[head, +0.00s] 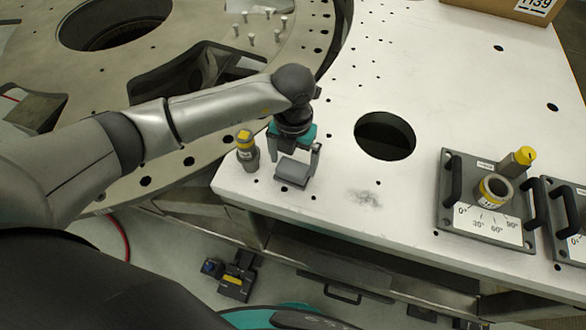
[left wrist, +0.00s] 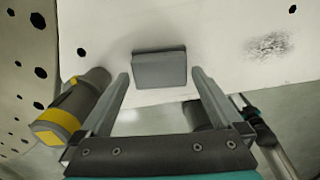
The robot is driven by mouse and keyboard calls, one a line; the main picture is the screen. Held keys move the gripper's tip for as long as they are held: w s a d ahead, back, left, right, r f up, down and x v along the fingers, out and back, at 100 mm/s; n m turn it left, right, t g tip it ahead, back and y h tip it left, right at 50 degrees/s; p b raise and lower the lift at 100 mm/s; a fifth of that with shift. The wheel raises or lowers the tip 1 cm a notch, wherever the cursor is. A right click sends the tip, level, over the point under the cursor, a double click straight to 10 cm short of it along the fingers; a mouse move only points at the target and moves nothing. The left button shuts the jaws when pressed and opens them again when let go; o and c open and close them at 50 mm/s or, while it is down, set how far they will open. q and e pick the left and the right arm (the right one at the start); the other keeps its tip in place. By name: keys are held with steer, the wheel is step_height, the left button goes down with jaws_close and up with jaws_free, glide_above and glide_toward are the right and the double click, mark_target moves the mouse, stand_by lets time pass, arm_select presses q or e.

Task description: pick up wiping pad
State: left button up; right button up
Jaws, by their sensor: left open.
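The wiping pad, a grey rectangular block (head: 292,171), lies on the white plate near its front left corner. It also shows in the left wrist view (left wrist: 160,70), upper middle. My left gripper (head: 295,153) is open above the pad. In the left wrist view its two fingertips (left wrist: 160,76) are at the pad's left and right sides, with a gap on each side. I cannot tell whether the fingertips reach down to the pad's height. The pad is not held. My right gripper does not show.
A grey cylinder with a yellow top (head: 246,150) stands close left of the gripper. A dark smudge (head: 366,197) marks the plate. A large round hole (head: 385,136) lies behind it. A handled angle fixture (head: 483,230) is at the right. The plate's front edge is near.

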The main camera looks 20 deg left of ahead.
arm_select(q)
steer(key=shift+f, duration=0.85)
steer(key=shift+c, duration=0.2)
steer(key=c, duration=1.1)
